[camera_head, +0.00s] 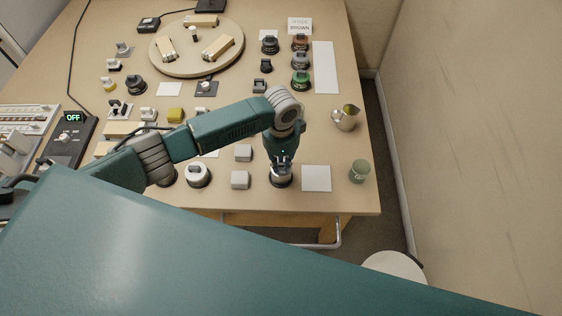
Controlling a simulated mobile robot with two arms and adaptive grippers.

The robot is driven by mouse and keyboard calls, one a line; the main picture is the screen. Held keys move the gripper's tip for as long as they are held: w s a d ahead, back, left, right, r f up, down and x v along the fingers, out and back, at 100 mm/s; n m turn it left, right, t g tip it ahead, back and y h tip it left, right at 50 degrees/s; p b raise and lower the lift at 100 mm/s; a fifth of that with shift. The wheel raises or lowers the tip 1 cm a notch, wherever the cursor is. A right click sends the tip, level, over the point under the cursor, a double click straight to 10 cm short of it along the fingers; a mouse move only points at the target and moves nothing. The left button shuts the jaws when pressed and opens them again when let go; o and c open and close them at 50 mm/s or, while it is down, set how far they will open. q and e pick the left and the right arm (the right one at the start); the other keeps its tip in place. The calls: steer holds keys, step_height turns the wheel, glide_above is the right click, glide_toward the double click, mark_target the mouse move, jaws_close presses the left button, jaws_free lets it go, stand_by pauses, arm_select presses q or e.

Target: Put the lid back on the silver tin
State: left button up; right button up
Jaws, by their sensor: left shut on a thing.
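My left gripper (281,163) points down at the front of the bench, left of a white square card. It is shut on a small, round silver-and-black thing (281,181) at its fingertips. The fingers cover its top, so I cannot tell whether this is the lid alone or the lid with the silver tin. Whether it touches the bench is also unclear. A grey tin with a dark knob (300,61) stands at the back right, between a brown one (300,42) and a green one (300,80). My right gripper is not in view.
The white card (316,178) lies bare beside a green cup (359,171). A metal jug (345,118) stands behind them. Grey blocks (240,179) and a white round pot (197,174) are left of the gripper. A round wooden board (185,62) is at the back.

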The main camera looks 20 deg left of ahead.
arm_select(q)
steer(key=shift+p, duration=0.3)
stand_by(0.4)
stand_by(0.3)
steer(key=o, duration=1.4)
step_height(320, 180, up, 5)
steer(key=p, duration=0.5)
steer(key=shift+r+p, duration=0.95)
steer(key=shift+r, duration=0.05)
